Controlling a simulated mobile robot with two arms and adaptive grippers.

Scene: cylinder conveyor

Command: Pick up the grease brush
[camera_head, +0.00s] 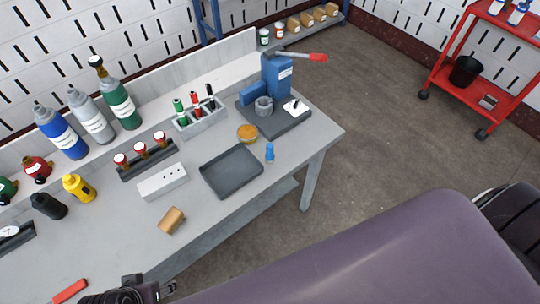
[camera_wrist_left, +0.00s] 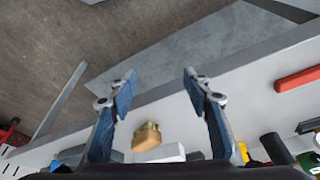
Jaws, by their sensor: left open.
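I cannot tell for certain which thing is the grease brush. A small tan block (camera_head: 171,220) lies near the table's front edge. In the left wrist view this tan block (camera_wrist_left: 147,142) has a yellowish upper part and shows between the fingers, apart from them. A grey holder (camera_head: 207,122) further back holds upright tools with green, red and black handles. My left gripper (camera_wrist_left: 159,76) is open and empty. In the head view only part of it (camera_head: 168,289) shows at the bottom edge, near the table's front. My right gripper is not in view.
A blue press (camera_head: 276,76) stands at the far end. A red bar (camera_head: 70,291) lies at front left.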

